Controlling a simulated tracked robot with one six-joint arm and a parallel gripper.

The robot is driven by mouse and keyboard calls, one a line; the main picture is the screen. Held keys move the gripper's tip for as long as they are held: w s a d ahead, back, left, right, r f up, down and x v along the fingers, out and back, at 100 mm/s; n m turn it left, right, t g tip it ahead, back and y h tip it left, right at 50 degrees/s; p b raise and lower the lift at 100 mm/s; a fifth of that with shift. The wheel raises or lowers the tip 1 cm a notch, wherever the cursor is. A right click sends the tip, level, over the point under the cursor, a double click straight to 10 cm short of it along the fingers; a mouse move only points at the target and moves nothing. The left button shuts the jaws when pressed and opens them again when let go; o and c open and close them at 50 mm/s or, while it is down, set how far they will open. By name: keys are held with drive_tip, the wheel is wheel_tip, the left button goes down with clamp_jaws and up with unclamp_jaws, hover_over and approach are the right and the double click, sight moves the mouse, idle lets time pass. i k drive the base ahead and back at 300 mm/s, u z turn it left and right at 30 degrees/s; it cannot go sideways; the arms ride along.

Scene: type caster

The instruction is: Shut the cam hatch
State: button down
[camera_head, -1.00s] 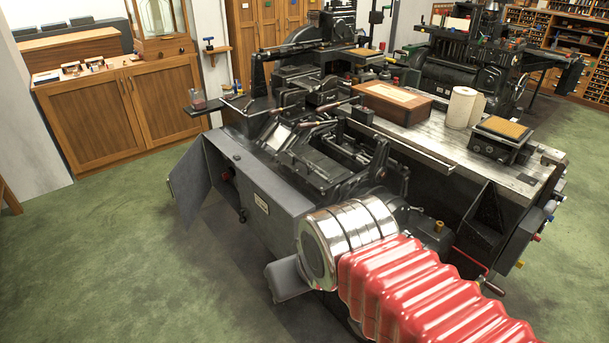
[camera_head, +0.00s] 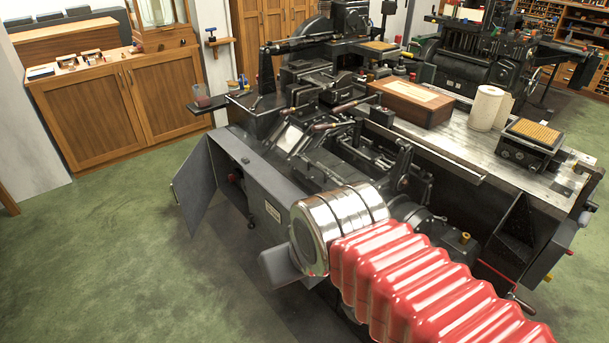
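The cam hatch (camera_head: 195,186) is a dark grey metal door on the left end of the type caster's long grey front (camera_head: 262,196). It stands swung out from the machine, with a dark opening behind its right edge. My arm, with red bellows and a chrome cuff, comes in from the lower right. A grey part at its end, which seems to be my gripper (camera_head: 279,267), shows below and left of the cuff. It is apart from the hatch, to the lower right of it. Its fingertips are mostly hidden behind the cuff.
Green floor (camera_head: 110,250) is clear left of the machine and in front of the hatch. A wooden cabinet (camera_head: 95,110) stands behind at the left. A small shelf (camera_head: 207,103) juts out above the hatch. A worktop with a wooden box (camera_head: 410,102) lies right.

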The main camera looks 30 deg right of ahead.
sight(348, 173)
drive_tip(key=i, duration=0.85)
drive_tip(key=u, duration=1.3)
